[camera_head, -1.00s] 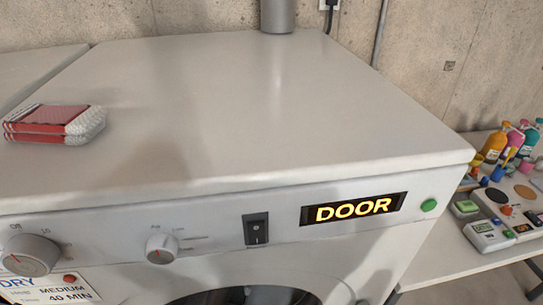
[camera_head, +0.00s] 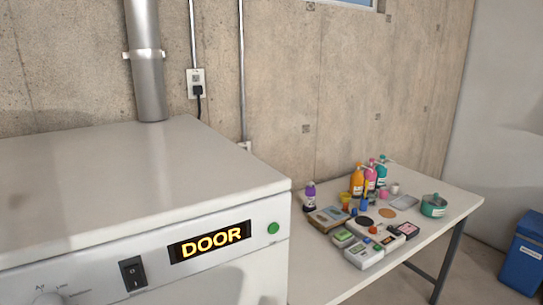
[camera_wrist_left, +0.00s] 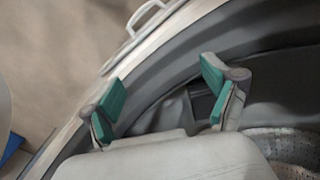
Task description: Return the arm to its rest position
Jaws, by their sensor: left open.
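My left gripper (camera_wrist_left: 160,100) shows in the left wrist view, its two green-padded fingers spread apart with nothing between them. It is in front of a round grey door opening (camera_wrist_left: 265,65) with a ribbed rim. Part of a perforated metal drum (camera_wrist_left: 285,145) shows at the lower right of that view. Neither of my arms shows in the head view. The white machine (camera_head: 130,180) stands at the left there, with a lit DOOR display (camera_head: 210,242), a black rocker switch (camera_head: 133,272) and a green button (camera_head: 273,228).
A white table (camera_head: 325,283) right of the machine holds bottles, small boxes and a green pot (camera_head: 433,205). A blue bin (camera_head: 524,255) stands on the floor at the far right. A metal pipe (camera_head: 147,60) and an outlet (camera_head: 196,83) are on the concrete wall.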

